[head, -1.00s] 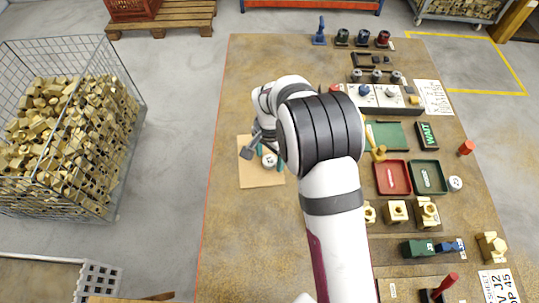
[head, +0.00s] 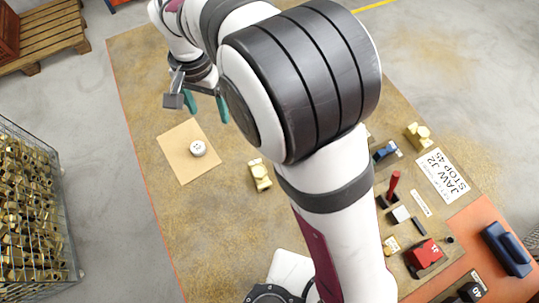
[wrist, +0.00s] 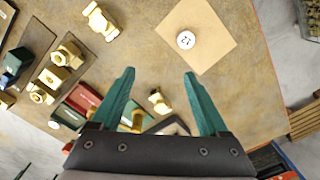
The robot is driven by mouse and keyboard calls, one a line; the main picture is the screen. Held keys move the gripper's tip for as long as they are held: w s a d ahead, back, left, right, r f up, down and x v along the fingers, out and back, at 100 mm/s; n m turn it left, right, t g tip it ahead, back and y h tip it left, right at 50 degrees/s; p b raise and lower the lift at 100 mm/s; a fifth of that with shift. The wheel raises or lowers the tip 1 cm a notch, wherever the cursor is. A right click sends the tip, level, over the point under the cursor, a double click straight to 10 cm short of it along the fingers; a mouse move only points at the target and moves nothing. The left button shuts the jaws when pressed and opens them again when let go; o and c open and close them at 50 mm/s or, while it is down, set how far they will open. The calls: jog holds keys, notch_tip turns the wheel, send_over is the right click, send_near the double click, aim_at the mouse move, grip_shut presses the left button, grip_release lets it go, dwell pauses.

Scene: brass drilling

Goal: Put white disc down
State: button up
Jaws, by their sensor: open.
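The white disc (head: 198,148), with dark marks on top, lies flat on a tan cardboard square (head: 178,158) on the brown table. In the wrist view the disc (wrist: 185,40) sits on the square (wrist: 215,48), beyond my fingertips. My gripper (head: 206,106) is open, with its two teal fingers apart and nothing between them. It is clear of the disc, beyond it in the head view. The open fingers also show in the wrist view (wrist: 158,75).
A brass part (head: 260,175) lies on the table right of the square. A wire bin of brass pieces (head: 30,215) stands left of the table. Trays and brass parts (wrist: 68,55) crowd the wrist view's left side. Bare table surrounds the square.

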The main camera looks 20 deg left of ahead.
jog(key=s+d+r+m, duration=0.1)
jog(key=d+r, duration=0.2)
jog(key=d, duration=0.7)
jog(key=s+d+r+m, duration=0.15)
jog(key=d+r, duration=0.25)
jog(key=d, duration=0.5)
jog(key=s+d+f+m+y, duration=0.1)
jog(key=s+d+m, duration=0.2)
jog(key=s+d, duration=0.8)
jog(key=shift+s+f+y, duration=0.4)
jog(key=shift+o, duration=0.6)
